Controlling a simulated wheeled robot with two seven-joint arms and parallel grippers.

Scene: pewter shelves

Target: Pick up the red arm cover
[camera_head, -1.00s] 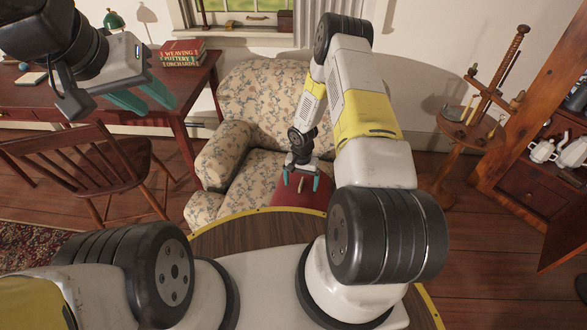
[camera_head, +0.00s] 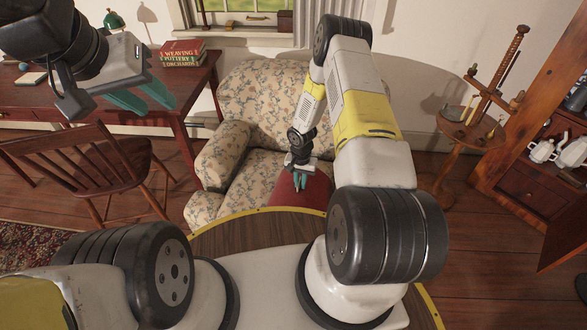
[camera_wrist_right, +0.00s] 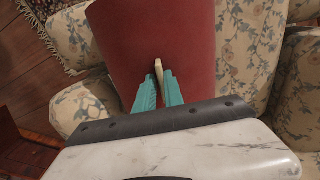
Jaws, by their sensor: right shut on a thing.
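The red arm cover (camera_head: 318,189) lies over the front of the floral armchair's right arm, partly hidden by my right arm in the head view. In the right wrist view the red cover (camera_wrist_right: 145,35) hangs as a broad red sheet with a small cream tab (camera_wrist_right: 158,68) on it. My right gripper (camera_head: 301,182) is shut on this tab, its teal fingers close together in the right wrist view (camera_wrist_right: 158,80). My left gripper (camera_head: 143,99) is open and empty, up at the left, far from the cover.
The floral armchair (camera_head: 252,88) stands ahead, against the wall. A wooden chair (camera_head: 85,165) and a desk (camera_head: 90,97) with books (camera_head: 183,52) are at the left. A small round stand (camera_head: 468,130) and a cabinet (camera_head: 530,185) are at the right.

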